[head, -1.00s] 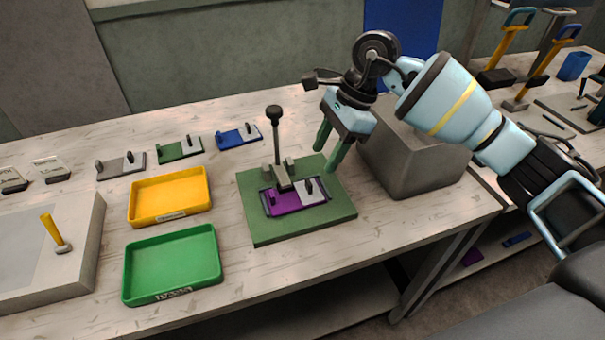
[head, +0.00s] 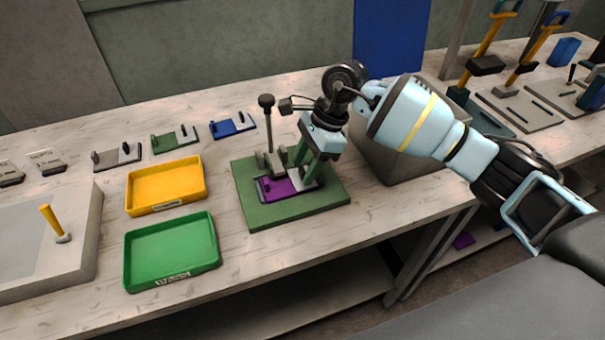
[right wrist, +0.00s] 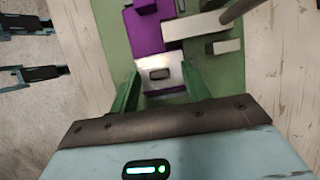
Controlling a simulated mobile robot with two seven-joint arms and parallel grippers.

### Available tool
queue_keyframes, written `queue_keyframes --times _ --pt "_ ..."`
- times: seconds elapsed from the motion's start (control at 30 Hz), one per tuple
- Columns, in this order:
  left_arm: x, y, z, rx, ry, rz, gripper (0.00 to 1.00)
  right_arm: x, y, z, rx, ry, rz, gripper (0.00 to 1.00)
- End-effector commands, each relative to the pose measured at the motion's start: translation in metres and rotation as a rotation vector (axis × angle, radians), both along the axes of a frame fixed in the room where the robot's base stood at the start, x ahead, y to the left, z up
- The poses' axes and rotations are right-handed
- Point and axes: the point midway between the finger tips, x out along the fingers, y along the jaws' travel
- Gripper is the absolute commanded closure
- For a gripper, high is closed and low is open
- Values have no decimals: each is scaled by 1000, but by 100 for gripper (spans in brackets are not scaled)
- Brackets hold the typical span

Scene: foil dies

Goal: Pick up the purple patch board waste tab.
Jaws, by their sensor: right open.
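The purple patch board (head: 272,189) lies on a green fixture plate (head: 325,204) on the bench; it also shows in the right wrist view (right wrist: 146,34). Its silver-grey waste tab (right wrist: 150,63), with a small dark raised block, is on the board's right side in the head view, partly hidden there by my fingers. My right gripper (head: 305,166) is open, pointing down over the tab. In the right wrist view its green fingers (right wrist: 160,88) stand on either side of the tab's end, with the dark block between and slightly beyond them. Contact cannot be told. My left gripper is not seen.
A toggle clamp with a black-knobbed lever (head: 266,101) stands behind the board. A grey block-shaped bin (head: 385,155) is close right. A yellow tray (head: 137,208) and a green tray (head: 128,268) lie left. Grey, green and blue (head: 232,126) boards lie behind.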

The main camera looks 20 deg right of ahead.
Motion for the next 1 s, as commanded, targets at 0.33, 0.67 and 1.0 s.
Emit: queue_keyframes --times 0.33,0.67,1.0 --pt "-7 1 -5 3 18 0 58 0 2 -6 -1 1 -1 62" --pt "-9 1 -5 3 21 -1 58 0 2 -6 -1 0 -1 100" --pt "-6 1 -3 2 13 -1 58 0 2 -4 -1 0 0 100"
